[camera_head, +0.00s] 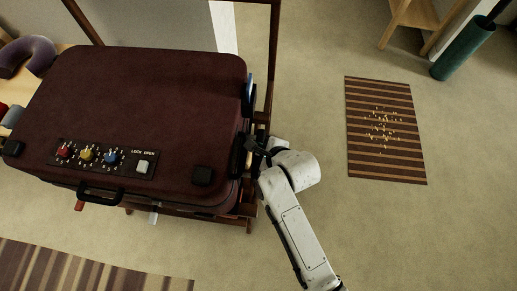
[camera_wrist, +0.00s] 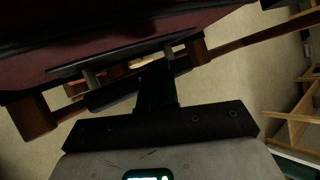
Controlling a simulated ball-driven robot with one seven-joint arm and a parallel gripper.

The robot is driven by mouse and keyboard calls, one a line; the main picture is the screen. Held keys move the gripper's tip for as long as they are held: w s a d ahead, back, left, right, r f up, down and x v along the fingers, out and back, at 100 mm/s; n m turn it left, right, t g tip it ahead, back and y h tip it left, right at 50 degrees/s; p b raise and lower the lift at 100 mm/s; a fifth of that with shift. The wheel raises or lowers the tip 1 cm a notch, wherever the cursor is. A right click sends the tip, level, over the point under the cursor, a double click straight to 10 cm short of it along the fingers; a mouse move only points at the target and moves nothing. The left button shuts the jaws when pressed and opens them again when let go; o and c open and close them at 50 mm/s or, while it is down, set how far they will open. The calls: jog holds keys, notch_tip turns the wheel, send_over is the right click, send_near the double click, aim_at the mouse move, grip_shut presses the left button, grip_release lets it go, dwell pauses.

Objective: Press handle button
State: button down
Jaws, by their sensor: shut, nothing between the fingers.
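A dark maroon suitcase (camera_head: 150,90) lies flat on a wooden stand. Its top has red, yellow and blue dials, a light square button (camera_head: 143,167) beside the "LOCK OPEN" label, and a black carry handle (camera_head: 100,192) on the front edge. The wrist view shows a dark handle bar (camera_wrist: 125,59) with two pale posts along the suitcase's side. My gripper (camera_head: 254,146) is at the suitcase's right side, close to that side. In the wrist view my gripper (camera_wrist: 156,70) is shut and empty, its tip close by the handle bar; I cannot tell whether they touch. No button on the handle bar is discernible.
The wooden stand (camera_head: 269,60) rises at the suitcase's right. A striped mat (camera_head: 386,165) with scattered pale bits lies on open floor to the right. A green cylinder (camera_head: 463,48) and wooden furniture stand at the upper right. A purple neck pillow (camera_head: 40,55) lies at the left.

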jog(key=shift+f, duration=0.2)
jog(key=shift+f, duration=0.25)
jog(key=shift+s+d+f+b, duration=0.1)
jog(key=shift+s+f+b, duration=0.1)
jog(key=shift+f, duration=0.3)
jog(key=shift+s+d+f+b, duration=0.1)
jog(key=shift+f+b, duration=0.1)
jog(key=shift+f, duration=0.3)
dwell(1.0)
jog(key=shift+s+r+p, duration=0.2)
jog(key=shift+r+p, duration=0.05)
jog(key=shift+p, duration=0.5)
jog(key=shift+a+r, duration=0.1)
jog(key=shift+a, duration=0.05)
jog(key=r+p, duration=0.2)
jog(key=shift+a+r+p, duration=0.2)
jog(key=shift+r+p, duration=0.1)
jog(key=shift+r, duration=0.1)
notch_tip(320, 180, up, 3)
jog(key=p, duration=0.2)
jog(key=shift+w+d+f+p, duration=0.1)
jog(key=shift+w+p, duration=0.05)
jog(key=shift+p, duration=0.25)
jog(key=shift+w+d, duration=0.1)
jog(key=shift+d, duration=0.05)
